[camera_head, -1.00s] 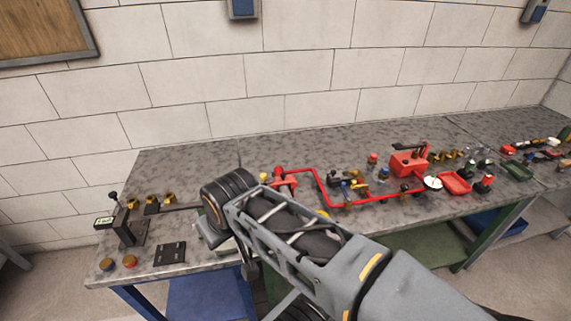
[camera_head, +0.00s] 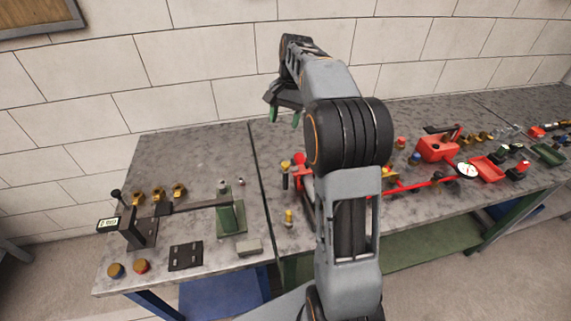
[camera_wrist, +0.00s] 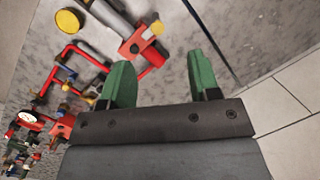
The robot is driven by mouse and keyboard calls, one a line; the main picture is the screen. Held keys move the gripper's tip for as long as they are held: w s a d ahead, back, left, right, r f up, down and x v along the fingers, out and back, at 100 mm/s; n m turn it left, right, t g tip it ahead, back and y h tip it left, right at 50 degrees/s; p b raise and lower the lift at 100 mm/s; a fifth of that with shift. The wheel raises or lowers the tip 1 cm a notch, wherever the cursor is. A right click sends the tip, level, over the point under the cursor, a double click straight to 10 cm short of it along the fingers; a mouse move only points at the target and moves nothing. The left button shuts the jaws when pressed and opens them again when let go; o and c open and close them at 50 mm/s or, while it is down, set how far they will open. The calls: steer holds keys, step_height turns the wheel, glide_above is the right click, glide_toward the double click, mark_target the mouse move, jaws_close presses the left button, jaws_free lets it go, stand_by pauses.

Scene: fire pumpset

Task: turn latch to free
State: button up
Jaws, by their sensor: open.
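My gripper (camera_head: 282,114) is high above the back of the bench near the wall, empty, with its two green fingers apart. The wrist view shows the open fingers (camera_wrist: 160,62) against the bench top and the red pipework (camera_wrist: 68,52). I cannot tell which part is the latch. On the left of the bench, a long dark bar (camera_head: 195,205) runs from a black post with a small display (camera_head: 108,225) to a green stand (camera_head: 231,218). The red pipework (camera_head: 418,186) also shows in the head view, partly hidden behind my arm.
A red box with a black lever (camera_head: 437,149), a gauge (camera_head: 466,170) and red trays stand on the right. A black plate (camera_head: 185,255), a grey block (camera_head: 249,247) and two round knobs lie near the front left. The back left of the bench is clear.

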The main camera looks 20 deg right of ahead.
mark_target(286, 164)
steer(key=w+d+f+m+g+y, duration=0.2)
steer(key=w+d+f+m, duration=0.1)
steer(key=w+d+f, duration=0.3)
steer(key=x, duration=0.9)
steer(key=s+x, duration=0.1)
steer(key=x, duration=0.4)
steer(key=shift+d+b, duration=0.15)
steer(key=shift+b, duration=0.2)
steer(key=shift+c, duration=0.3)
